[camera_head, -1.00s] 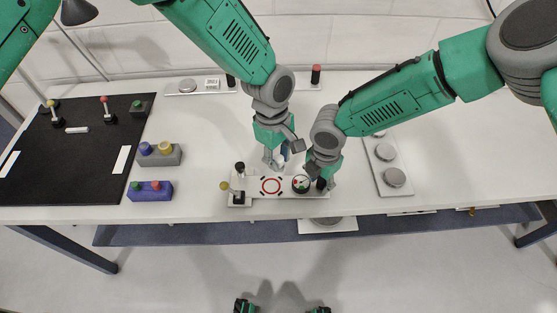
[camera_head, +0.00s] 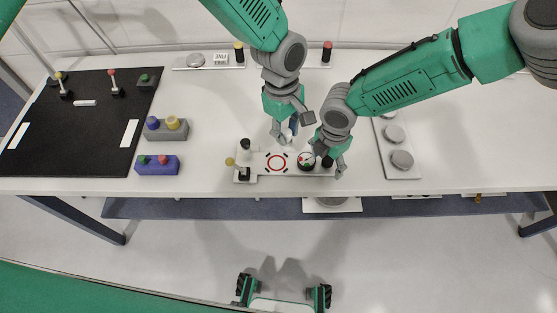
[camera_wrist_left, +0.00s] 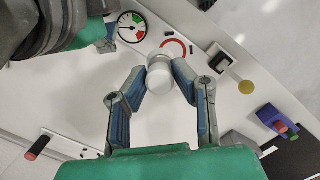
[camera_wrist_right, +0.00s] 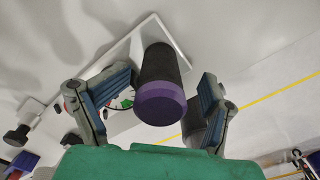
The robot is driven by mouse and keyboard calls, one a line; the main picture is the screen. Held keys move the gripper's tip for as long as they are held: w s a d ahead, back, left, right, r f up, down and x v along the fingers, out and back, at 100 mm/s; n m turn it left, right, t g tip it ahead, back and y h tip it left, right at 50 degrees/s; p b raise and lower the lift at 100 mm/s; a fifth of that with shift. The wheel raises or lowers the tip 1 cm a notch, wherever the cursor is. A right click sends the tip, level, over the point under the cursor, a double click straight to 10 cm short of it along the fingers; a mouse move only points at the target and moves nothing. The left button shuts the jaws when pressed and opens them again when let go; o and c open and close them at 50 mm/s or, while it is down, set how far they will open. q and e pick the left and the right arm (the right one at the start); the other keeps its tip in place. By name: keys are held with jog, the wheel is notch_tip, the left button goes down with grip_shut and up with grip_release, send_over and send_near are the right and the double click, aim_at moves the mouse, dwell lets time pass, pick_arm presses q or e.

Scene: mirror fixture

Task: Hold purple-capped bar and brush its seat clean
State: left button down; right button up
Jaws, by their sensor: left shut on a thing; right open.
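The purple-capped bar (camera_wrist_right: 161,85) is a thick black cylinder with a purple end. In the right wrist view it stands between the fingers of my right gripper (camera_wrist_right: 172,82), which is open around it. In the head view my right gripper (camera_head: 332,166) is at the right end of the white fixture plate (camera_head: 318,173), and mostly the bar's dark part (camera_head: 327,161) shows. My left gripper (camera_wrist_left: 160,66) is shut on a white-ended cylinder (camera_wrist_left: 159,76), held above the plate near the red ring. The bar's seat cannot be made out.
Two button boxes (camera_head: 158,166) and a black mat (camera_head: 62,140) lie further left. A plate with grey discs (camera_head: 401,160) lies right. Both arms are close together.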

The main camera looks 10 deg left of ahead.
notch_tip(320, 180, up, 12)
jog(key=shift+w+f, duration=0.1)
jog(key=shift+f, duration=0.05)
dwell(0.4)
